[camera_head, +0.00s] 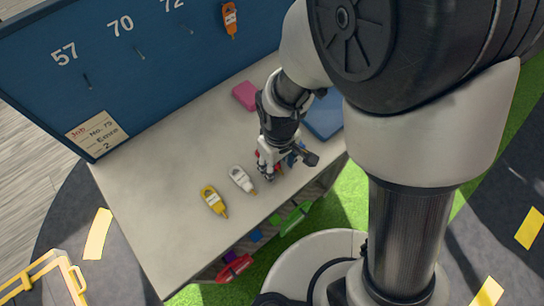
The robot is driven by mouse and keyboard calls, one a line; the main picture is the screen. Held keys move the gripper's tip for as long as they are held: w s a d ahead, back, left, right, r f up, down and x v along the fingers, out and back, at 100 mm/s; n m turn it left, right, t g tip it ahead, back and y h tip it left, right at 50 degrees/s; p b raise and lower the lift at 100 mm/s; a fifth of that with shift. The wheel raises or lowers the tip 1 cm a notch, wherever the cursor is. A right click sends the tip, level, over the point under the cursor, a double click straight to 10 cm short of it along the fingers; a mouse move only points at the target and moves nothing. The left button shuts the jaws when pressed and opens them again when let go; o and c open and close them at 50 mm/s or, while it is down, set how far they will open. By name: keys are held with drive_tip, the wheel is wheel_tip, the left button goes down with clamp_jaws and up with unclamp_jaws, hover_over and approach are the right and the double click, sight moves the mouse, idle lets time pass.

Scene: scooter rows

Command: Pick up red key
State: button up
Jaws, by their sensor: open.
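My gripper (268,176) reaches down over the grey tabletop (150,190), near its front edge. Its jaws are open. A small patch of red, likely the red key (279,168), shows right beside the fingers. Most of it is hidden by my gripper, so I cannot tell whether the fingers touch it or stand around it. A white key (241,179) lies just left of my gripper, and a yellow key (213,200) lies further left.
A blue board (60,100) with numbered pegs stands behind the table; an orange key (230,19) hangs there. A pink block (245,95) and a blue flat object (324,117) lie at the back. Red (235,268) and green (296,218) items sit below the tabletop. The table's left is clear.

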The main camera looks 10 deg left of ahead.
drive_tip(key=c, duration=0.7)
drive_tip(key=shift+c, duration=0.2)
drive_tip(key=shift+r, duration=0.1)
